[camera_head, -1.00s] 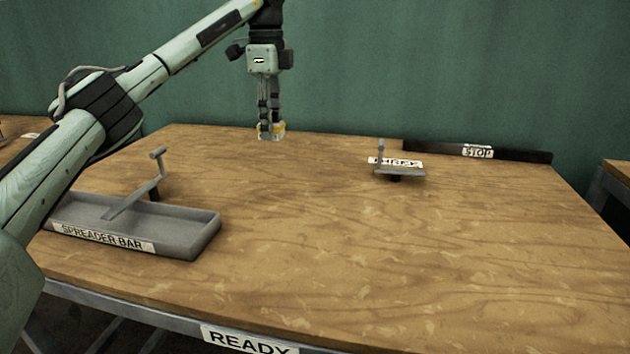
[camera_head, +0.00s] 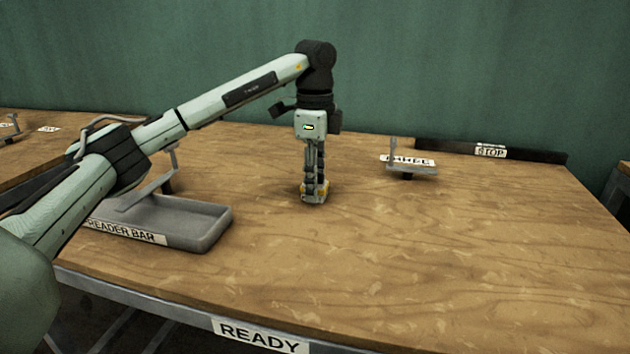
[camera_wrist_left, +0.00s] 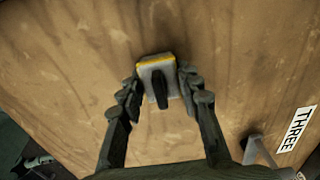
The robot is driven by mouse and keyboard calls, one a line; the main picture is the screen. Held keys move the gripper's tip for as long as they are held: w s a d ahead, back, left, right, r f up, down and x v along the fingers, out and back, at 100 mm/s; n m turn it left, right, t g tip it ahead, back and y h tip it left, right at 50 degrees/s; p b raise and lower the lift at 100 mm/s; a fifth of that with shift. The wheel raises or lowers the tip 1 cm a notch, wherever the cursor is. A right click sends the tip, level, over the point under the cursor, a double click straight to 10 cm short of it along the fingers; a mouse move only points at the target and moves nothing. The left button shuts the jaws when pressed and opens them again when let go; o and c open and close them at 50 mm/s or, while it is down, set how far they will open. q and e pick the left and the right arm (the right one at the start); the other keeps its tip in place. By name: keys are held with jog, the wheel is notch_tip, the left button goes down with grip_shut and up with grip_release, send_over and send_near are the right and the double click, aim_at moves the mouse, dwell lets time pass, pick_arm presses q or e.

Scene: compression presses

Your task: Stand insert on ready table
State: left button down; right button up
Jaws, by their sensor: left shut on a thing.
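My left gripper (camera_head: 314,186) points straight down over the left-middle of the ready table (camera_head: 420,270). It is shut on the insert (camera_head: 312,197), a small grey block with yellow edging. In the left wrist view the insert (camera_wrist_left: 155,66) sits between the two fingertips, with a dark slot or post on its near face. The fingers hide part of it in the head view. It is at or just above the wood; I cannot tell if it touches. The ready table has a "READY" label (camera_head: 260,336) on its front edge. My right gripper is not in view.
A grey tray labelled "SPREADER BAR" (camera_head: 205,232) stands at the left, partly behind my arm. A grey bracket (camera_head: 410,169) stands by a label at the back right. A dark "STOP" bar (camera_head: 540,156) lines the back edge. The table's middle and front right are clear.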

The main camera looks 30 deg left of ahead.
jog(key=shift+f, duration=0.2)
pick_arm(q)
jog(key=c, duration=1.4)
grip_release()
jog(key=o, duration=0.3)
jog(key=shift+o, duration=0.2)
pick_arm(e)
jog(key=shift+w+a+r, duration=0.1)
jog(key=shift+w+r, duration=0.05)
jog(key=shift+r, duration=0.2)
pick_arm(q)
notch_tip(320, 180, up, 7)
jog(key=shift+r, duration=0.1)
notch_tip(320, 180, up, 5)
jog(key=shift+p, duration=0.7)
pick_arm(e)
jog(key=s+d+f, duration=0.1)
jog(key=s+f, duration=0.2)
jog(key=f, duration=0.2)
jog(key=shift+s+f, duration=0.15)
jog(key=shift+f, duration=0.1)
